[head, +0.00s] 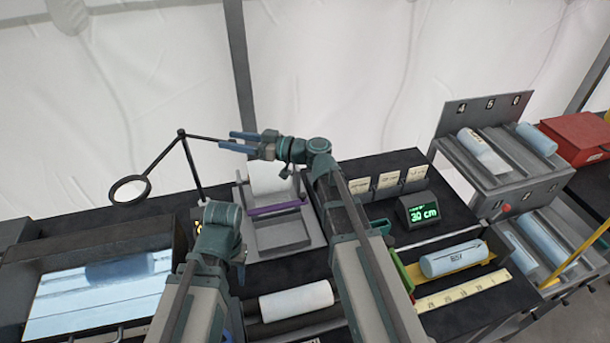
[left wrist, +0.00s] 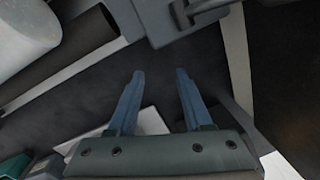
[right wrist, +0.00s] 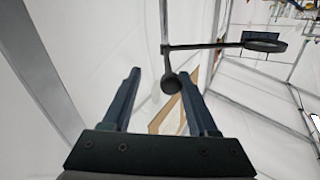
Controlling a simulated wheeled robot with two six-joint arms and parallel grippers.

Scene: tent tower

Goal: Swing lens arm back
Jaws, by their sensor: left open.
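The lens arm (head: 160,157) stands on a dark post, with its round lens (head: 131,190) out to the left. A thin bar runs from the top joint to the right, toward my right gripper (head: 228,141). In the right wrist view the lens (right wrist: 264,42) is at upper right, and a dark round knob (right wrist: 171,84) shows between the spread fingers of my right gripper (right wrist: 163,82). I cannot tell whether they touch it. My left gripper (left wrist: 160,75) is open and empty above the dark table; in the head view it is mostly hidden behind my arm.
A light panel (head: 100,295) lies at left. A grey tray (head: 283,233) with a purple bar is behind my arms. A white roll (head: 297,300), a display reading 30 cm (head: 418,210) and a blue roll (head: 453,259) are nearer or right. A rack (head: 500,165) stands far right.

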